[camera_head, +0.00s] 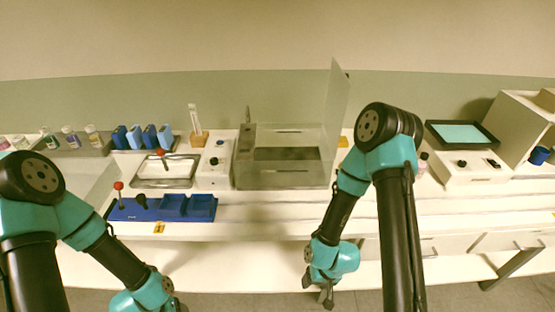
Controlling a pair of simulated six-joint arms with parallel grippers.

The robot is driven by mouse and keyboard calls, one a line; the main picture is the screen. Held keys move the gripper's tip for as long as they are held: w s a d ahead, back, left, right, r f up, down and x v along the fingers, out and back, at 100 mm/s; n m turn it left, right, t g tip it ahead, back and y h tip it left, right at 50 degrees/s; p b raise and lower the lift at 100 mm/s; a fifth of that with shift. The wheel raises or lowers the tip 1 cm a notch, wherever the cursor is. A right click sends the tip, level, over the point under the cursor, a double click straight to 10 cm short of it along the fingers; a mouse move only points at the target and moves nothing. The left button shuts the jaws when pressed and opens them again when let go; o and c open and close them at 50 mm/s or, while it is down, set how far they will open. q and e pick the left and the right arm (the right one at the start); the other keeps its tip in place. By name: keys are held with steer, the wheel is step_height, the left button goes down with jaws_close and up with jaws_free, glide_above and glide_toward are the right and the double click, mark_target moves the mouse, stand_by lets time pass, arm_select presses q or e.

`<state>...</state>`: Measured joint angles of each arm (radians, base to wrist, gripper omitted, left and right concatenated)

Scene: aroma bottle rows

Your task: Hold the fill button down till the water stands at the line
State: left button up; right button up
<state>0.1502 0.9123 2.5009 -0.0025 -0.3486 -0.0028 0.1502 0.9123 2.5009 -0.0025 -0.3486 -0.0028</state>
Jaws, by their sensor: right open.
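A clear tank (248,178) stands in the middle of the bench with its transparent lid (337,100) raised at its right side. A water level or line on it is too small to make out. A white control box (214,172) with small dark knobs or buttons is just left of the tank. I cannot tell which is the fill button. My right gripper (327,296) is open and empty, low in front of the bench, well away from the box. My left gripper (174,305) is at the bottom edge, partly cut off, away from the box.
Blue trays (172,208) with a red-topped stick lie front left. A metal tray (152,182), blue bottles (135,137) and small jars (70,138) are behind. A black-framed tray (463,133) and white device (465,168) stand at right.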

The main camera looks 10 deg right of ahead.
arm_select(q)
jaws_close()
stand_by(0.3)
stand_by(1.2)
